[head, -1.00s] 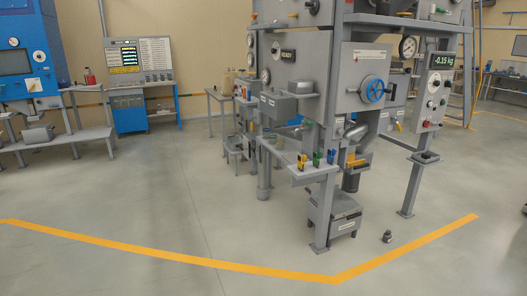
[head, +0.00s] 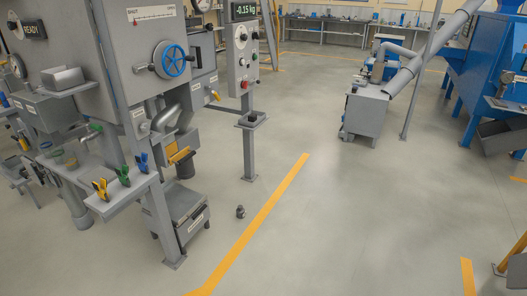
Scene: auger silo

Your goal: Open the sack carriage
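The grey auger silo machine (head: 120,30) fills the left of the head view. A grey spout (head: 174,118) comes down from it, with a yellow part (head: 178,155) and a dark cylinder (head: 184,170) at its lower end. Below stands a low grey box-like unit (head: 180,205) with a pale label on its front, close to a machine leg. It may be the sack carriage, but I cannot read its label or tell whether it is open. A blue handwheel (head: 172,60) sits on the machine's front. Neither of my grippers is in view.
A post with a display reading -0.15 kg (head: 244,11) stands right of the machine. A small dark weight (head: 240,212) lies on the floor. A shelf (head: 130,192) with coloured clips juts out at left. The floor beyond the yellow line (head: 262,220) is largely clear.

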